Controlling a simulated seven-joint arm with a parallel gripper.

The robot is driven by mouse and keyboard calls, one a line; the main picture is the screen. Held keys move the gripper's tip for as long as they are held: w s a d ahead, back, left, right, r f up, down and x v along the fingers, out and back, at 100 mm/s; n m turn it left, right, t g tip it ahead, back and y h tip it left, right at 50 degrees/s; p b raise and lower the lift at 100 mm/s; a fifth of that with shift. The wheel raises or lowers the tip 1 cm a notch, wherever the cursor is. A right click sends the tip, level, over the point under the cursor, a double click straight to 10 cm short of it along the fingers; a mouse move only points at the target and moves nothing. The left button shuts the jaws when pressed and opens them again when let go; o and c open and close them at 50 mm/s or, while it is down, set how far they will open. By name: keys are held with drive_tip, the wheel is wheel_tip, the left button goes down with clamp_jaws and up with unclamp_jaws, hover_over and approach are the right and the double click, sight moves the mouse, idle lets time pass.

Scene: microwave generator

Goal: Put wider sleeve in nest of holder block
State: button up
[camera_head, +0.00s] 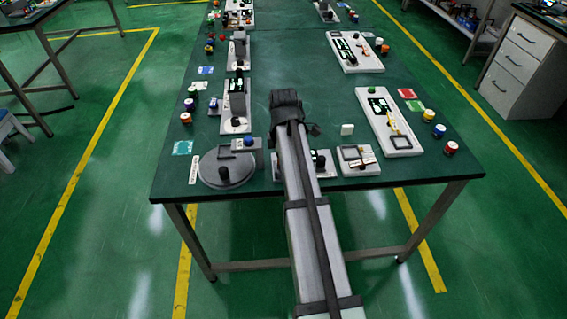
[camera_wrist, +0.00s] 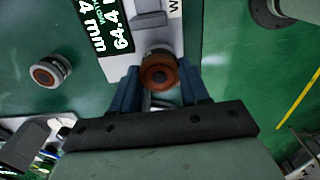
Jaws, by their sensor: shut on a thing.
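In the wrist view my gripper (camera_wrist: 160,84) has its two blue fingers on either side of a round sleeve with a brown top and a dark centre (camera_wrist: 159,75). It is shut on this sleeve, seen end-on near the end of a white board. Whether the sleeve touches the board I cannot tell. A second sleeve with a brown top and pale body (camera_wrist: 48,71) stands apart at the left. In the head view my arm hides the fingers and the held sleeve. I cannot tell for certain which block is the holder block.
A white gauge board (camera_wrist: 188,28) with a display reading 64.4 lies ahead of the fingers. In the head view a round grey turntable (camera_head: 226,170) stands left of my arm, and a small board (camera_head: 358,161) stands right. Several coloured cylinders line the green table's (camera_head: 400,168) sides.

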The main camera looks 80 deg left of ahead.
wheel_tip(320, 180, up, 7)
drive_tip(key=shift+f, duration=0.1)
drive_tip(key=shift+w+r, duration=0.6)
drive_tip(key=shift+w, duration=0.05)
drive_tip(key=r+m, duration=0.1)
drive_tip(key=m, duration=0.1)
hover_over(350, 155)
drive_tip(key=d, duration=0.1)
drive_tip(key=a+n, duration=0.1)
drive_tip(key=n, duration=0.6)
drive_tip(key=shift+a+f, duration=0.15)
drive_tip(key=shift+f, duration=4.65)
drive_tip(key=shift+f, duration=0.4)
